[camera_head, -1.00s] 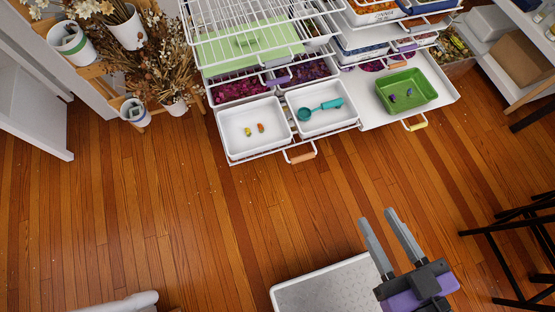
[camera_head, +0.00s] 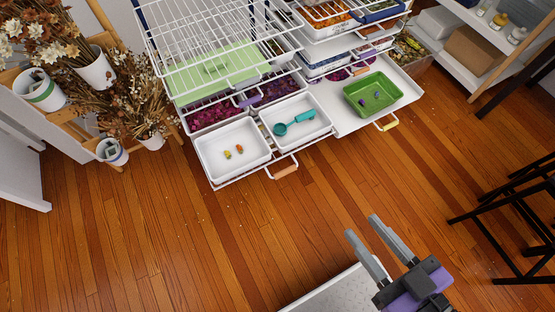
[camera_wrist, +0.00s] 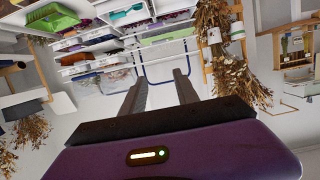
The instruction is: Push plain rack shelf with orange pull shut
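The shelf with the orange pull (camera_head: 284,171) sticks out from the front of the white rack at a low level. Two white trays rest on it: the left tray (camera_head: 211,171) holds small yellow and orange pieces, and the right tray (camera_head: 316,130) holds a teal scoop (camera_head: 293,124). My gripper (camera_head: 362,227) is open and empty, its two grey fingers apart. It hangs over the floor in front of the rack, to the right of and short of the orange pull, touching nothing. In the wrist view the fingers (camera_wrist: 158,82) point towards the rack.
A shelf with a yellow pull (camera_head: 389,125) also sticks out to the right, bearing a green tray (camera_head: 352,95). Dried flowers and pots on a wooden stand (camera_head: 88,123) are left. Black metal legs (camera_head: 500,215) stand right. The wooden floor between is clear.

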